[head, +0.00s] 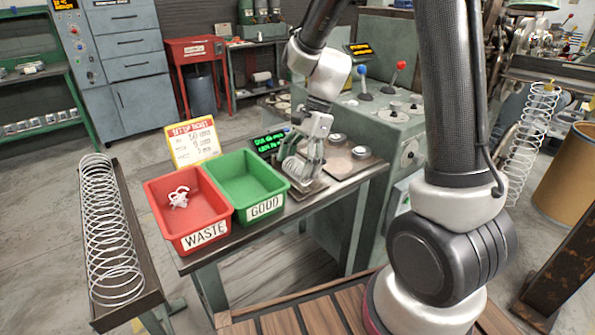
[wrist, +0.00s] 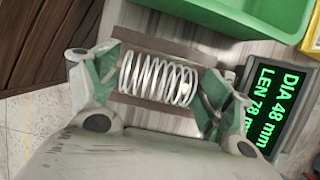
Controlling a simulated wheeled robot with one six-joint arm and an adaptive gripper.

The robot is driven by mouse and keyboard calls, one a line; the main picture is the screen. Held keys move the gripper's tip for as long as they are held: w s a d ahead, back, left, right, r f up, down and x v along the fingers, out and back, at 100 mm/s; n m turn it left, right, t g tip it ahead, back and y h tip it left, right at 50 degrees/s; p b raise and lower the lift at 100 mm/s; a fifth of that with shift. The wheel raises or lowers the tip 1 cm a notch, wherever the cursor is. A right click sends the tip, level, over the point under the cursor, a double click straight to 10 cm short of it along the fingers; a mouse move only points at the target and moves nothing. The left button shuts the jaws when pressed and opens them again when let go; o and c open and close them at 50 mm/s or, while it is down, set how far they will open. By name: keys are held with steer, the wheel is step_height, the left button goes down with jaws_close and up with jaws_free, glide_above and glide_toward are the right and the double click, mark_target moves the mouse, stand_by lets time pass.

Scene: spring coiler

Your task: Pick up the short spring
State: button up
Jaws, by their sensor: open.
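The short spring (wrist: 157,80), a pale wire coil, lies on its side on a brown plate in the wrist view. It sits between the two fingers of my gripper (wrist: 158,82). The fingers are open, one off each end of the coil. The left finger is very close to the coil, and I cannot tell whether it touches. A gap shows at the right finger. In the head view my gripper (head: 308,163) is low over the bench, right of the green bin, and partly hides the spring (head: 290,168).
A green GOOD bin (head: 283,186) and a red WASTE bin (head: 166,222) holding a tangled white piece stand left of my gripper. A lit gauge display (wrist: 273,110) reads DIA 48 mm beside the right finger. A long spring (head: 108,235) lies in a trough at far left.

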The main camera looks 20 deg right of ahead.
steer(key=shift+a+f, duration=0.1)
steer(key=shift+f, duration=0.2)
steer(key=c, duration=0.9)
steer(key=shift+o, duration=0.2)
steer(key=shift+r, duration=0.1)
